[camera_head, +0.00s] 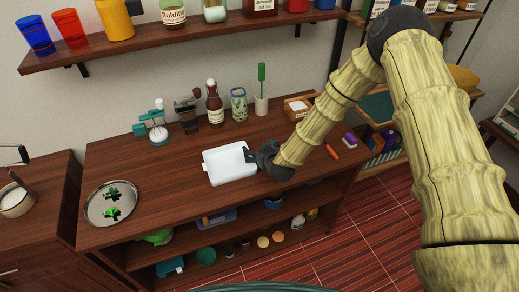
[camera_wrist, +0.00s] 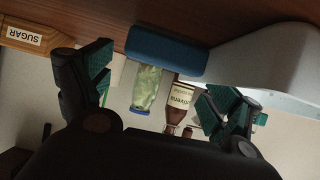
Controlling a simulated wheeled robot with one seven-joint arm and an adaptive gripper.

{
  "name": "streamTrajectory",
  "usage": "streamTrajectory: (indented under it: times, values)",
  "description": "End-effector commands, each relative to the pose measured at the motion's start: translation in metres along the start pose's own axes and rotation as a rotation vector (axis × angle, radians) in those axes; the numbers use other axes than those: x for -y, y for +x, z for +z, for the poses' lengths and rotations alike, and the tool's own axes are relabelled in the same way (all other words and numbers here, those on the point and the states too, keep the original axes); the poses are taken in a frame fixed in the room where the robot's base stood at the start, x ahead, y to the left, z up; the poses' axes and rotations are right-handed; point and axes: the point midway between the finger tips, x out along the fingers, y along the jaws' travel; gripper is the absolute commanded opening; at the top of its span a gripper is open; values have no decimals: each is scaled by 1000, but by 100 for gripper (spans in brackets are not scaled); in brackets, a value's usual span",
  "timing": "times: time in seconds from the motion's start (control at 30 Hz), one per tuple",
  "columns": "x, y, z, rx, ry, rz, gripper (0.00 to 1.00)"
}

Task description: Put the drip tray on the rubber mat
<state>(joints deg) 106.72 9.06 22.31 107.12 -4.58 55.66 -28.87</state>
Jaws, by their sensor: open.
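A white rectangular tray (camera_head: 229,165), which looks like the drip tray, lies on the dark wooden counter. Its pale side also shows at the right of the wrist view (camera_wrist: 270,60). My gripper (camera_head: 257,157) is at the tray's right end, low over the counter, with its fingers apart. In the wrist view my gripper (camera_wrist: 155,88) has a blue rounded block (camera_wrist: 166,52) ahead between its fingers, not clearly touched. I cannot make out for sure which thing is the rubber mat; a teal flat surface (camera_head: 378,106) lies on the unit at the right.
A round metal tray (camera_head: 92,214) with green pieces is at the counter's left. A brown bottle (camera_head: 214,105), a jar (camera_head: 239,106) and a sugar box (camera_head: 298,107) stand along the back. An orange stick (camera_head: 332,152) lies at the right.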

Motion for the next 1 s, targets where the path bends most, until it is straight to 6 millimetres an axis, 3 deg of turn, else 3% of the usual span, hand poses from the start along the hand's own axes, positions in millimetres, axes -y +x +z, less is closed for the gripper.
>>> streamTrajectory:
  times: [0.6,0.8,1.0]
  values:
    - [0,-92,1,-1,-1,0,90]
    - [0,-110,1,0,0,0,90]
    - [0,-115,1,0,0,0,90]
